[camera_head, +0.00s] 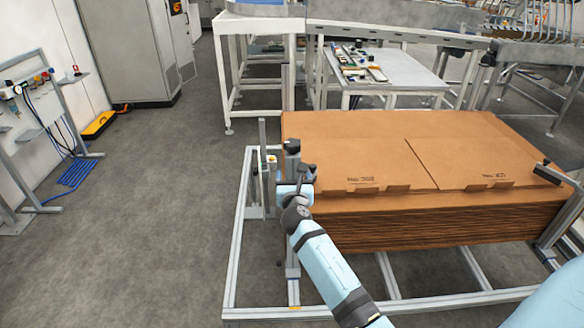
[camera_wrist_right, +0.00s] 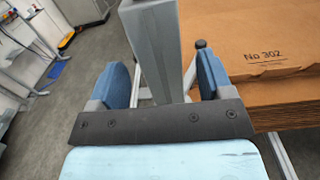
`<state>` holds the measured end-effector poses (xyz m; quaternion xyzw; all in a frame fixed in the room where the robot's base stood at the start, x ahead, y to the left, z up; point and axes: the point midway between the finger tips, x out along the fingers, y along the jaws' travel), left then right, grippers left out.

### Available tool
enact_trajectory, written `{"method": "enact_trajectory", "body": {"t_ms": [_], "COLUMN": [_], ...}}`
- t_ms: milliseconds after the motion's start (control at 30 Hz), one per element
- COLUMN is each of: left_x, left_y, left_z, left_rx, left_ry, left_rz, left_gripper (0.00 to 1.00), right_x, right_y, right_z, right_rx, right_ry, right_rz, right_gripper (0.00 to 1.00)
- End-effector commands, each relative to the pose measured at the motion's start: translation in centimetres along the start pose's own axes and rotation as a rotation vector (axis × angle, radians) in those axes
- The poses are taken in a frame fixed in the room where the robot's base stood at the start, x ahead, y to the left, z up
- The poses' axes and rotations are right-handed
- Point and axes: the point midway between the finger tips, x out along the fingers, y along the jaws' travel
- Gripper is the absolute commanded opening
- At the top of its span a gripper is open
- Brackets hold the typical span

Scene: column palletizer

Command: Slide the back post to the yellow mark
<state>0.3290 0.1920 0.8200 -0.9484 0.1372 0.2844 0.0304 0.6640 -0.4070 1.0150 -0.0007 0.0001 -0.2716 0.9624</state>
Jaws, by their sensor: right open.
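A grey metal post (camera_wrist_right: 150,45) stands upright between the two blue fingers of my right gripper (camera_wrist_right: 163,80) in the right wrist view. The fingers are apart, one on each side; I cannot tell whether either touches it. In the head view my right gripper (camera_head: 298,183) is at the left edge of the cardboard stack, among upright grey posts, one with a black top (camera_head: 292,146). Another thin post (camera_head: 262,140) stands just left. A small yellow-orange mark (camera_head: 294,307) shows on the frame's front rail. My left gripper is not in view.
A stack of flat brown cardboard (camera_head: 375,145) fills the metal frame (camera_head: 239,220). A black-topped clamp (camera_head: 546,165) stands at its right edge. A white table (camera_head: 395,70) is behind. The grey floor left of the frame is clear.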

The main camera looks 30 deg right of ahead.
Motion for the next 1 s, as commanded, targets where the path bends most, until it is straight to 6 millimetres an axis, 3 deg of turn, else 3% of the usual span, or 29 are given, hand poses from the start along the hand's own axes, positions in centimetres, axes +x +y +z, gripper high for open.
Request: {"method": "enact_trajectory", "body": {"t_ms": [100, 300, 667, 1000], "left_x": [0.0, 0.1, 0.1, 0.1], "left_y": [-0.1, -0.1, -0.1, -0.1], "left_z": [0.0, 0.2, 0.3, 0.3], "left_rx": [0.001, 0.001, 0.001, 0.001], "left_ry": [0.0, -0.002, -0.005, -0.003], "left_rz": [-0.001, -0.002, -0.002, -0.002], "left_gripper": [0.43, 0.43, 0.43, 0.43], "right_x": [2.3, 4.5, 5.0, 5.0], "right_y": [0.0, 0.0, 0.0, 0.0], "right_z": [0.1, 0.0, 0.0, -0.1], "right_rx": [0.001, 0.001, 0.001, 0.001], "right_ry": [-0.001, 0.0, 0.0, 0.001], "right_rz": [-0.002, -0.001, 0.0, 0.0], "right_gripper": [0.73, 0.73, 0.73, 0.05]}}
